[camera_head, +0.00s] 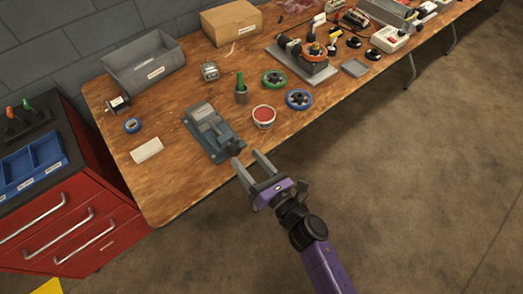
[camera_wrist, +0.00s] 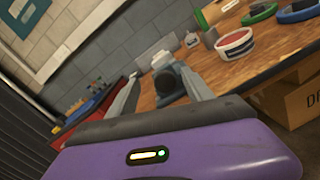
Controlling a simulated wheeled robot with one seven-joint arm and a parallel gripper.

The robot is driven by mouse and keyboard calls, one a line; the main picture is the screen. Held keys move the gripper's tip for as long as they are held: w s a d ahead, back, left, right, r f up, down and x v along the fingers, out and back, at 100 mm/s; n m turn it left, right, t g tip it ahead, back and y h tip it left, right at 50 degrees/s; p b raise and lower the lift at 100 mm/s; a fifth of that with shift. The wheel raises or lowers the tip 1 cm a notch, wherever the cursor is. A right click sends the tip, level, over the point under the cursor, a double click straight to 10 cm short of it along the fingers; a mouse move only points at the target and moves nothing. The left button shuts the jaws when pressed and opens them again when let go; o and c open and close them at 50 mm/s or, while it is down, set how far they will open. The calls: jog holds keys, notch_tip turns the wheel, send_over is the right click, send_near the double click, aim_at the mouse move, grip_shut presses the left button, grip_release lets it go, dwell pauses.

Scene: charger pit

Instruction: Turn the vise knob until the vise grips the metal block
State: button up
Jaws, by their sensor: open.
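The grey-blue vise (camera_head: 224,140) sits near the front edge of the wooden table. Its dark knob (camera_head: 236,148) faces the table edge. A light grey block-like piece (camera_head: 202,112) shows at the vise's jaws; I cannot tell whether the jaws touch it. My gripper (camera_head: 246,157) is open and empty, its two fingers pointing at the knob end from just off the table edge. In the wrist view the vise (camera_wrist: 184,78) and its round dark knob (camera_wrist: 168,86) appear between the fingers, and I see no finger clearly touching the knob.
A red-topped tin (camera_head: 263,115), a blue handwheel (camera_head: 299,99) and a green handwheel (camera_head: 273,79) stand right of the vise. A grey bin (camera_head: 146,68) stands behind. A red drawer cabinet (camera_head: 75,225) adjoins the table. The floor at right is clear.

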aim_at(237, 153)
jog(key=shift+w+a+f+n+g, duration=0.1)
jog(key=shift+w+a+f+n, duration=0.2)
jog(key=shift+w+a+n, duration=0.45)
jog(key=shift+w+a+f+n+g, duration=0.1)
jog(key=shift+w+a+f+n, duration=0.25)
jog(key=shift+w+a+n, duration=0.45)
jog(key=shift+w+a+f+n+g, duration=0.1)
jog(key=shift+w+a+f+n, duration=0.3)
jog(key=shift+w+n, duration=0.6)
jog(key=shift+w+r, duration=0.1)
jog(key=shift+w, duration=0.05)
jog(key=shift+m, duration=0.25)
grip_shut()
